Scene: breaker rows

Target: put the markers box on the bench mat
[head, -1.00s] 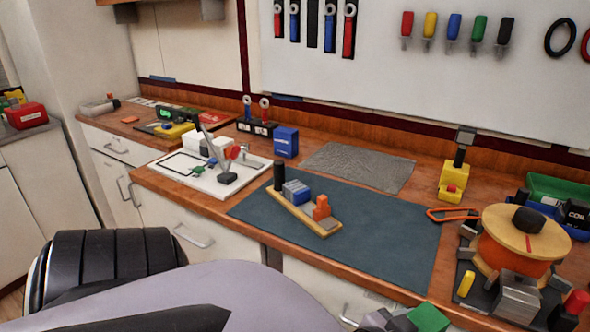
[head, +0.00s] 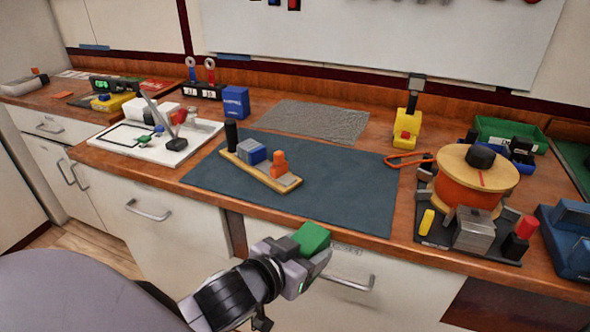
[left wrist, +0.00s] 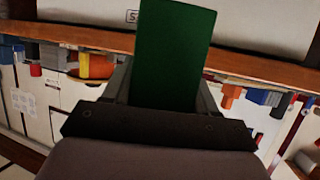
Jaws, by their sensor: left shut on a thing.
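My left gripper (head: 300,252) is shut on a green box (head: 312,238), which sticks out past the fingers. The green box also shows in the left wrist view (left wrist: 175,55), upright between the fingers; I see no readable label on it, so I cannot tell from print that it is the markers box. The gripper is in front of the bench's front edge, with the box near the drawer fronts in the head view. The dark blue-grey bench mat (head: 340,205) lies flat on the wooden bench beyond it. My right gripper is not in view.
A wooden strip (head: 285,183) with breaker-like blocks and a black post stands on the mat's left part. The mat's right part is clear. A blue box (head: 235,102) stands behind. A cable spool (head: 470,195) and an orange carabiner (head: 407,158) are to the right.

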